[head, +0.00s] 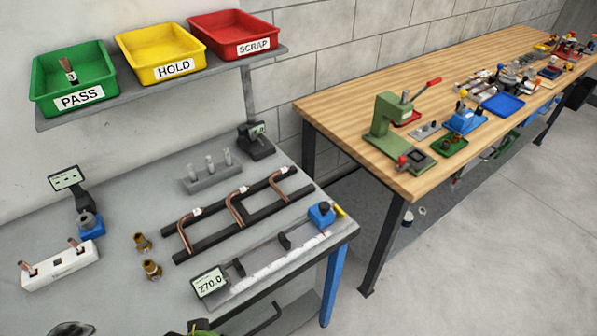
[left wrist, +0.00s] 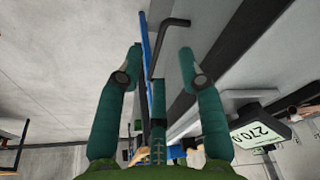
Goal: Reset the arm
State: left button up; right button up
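In the left wrist view my left gripper (left wrist: 160,52) has its two green fingers spread wide, with nothing held between them. It is near the grey bench's front edge, close to the gauge display reading 270.0 (left wrist: 262,131). In the head view only small green and dark parts show at the bottom edge; I cannot tell which parts of my arms they are. My right gripper is not identifiable in either view. Three bent copper tubes (head: 236,209) lie across a black rack (head: 225,233). Another copper piece (head: 68,70) stands in the green PASS bin (head: 103,68).
The grey bench (head: 120,205) holds a white block (head: 60,267) with copper ends, brass fittings (head: 152,269) and a measuring gauge (head: 209,283). Yellow HOLD (head: 160,48) and red SCRAP (head: 235,30) bins stand on the shelf. A cluttered wooden bench (head: 345,105) is at right. A black bent bar (left wrist: 157,45) is near my left fingers.

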pick_arm(q)
jog(key=s+f+g+b, duration=0.1)
jog(key=s+f+b, duration=0.2)
jog(key=f, duration=1)
jog(key=s+f+b, duration=0.3)
jog(key=f, duration=1)
jog(key=s+a+f+g+b, duration=0.1)
jog(key=s+a+f+b, duration=0.2)
jog(key=s+f, duration=1)
jog(key=shift+f+b, duration=0.35)
jog(key=shift+f, duration=0.3)
jog(key=shift+s, duration=0.1)
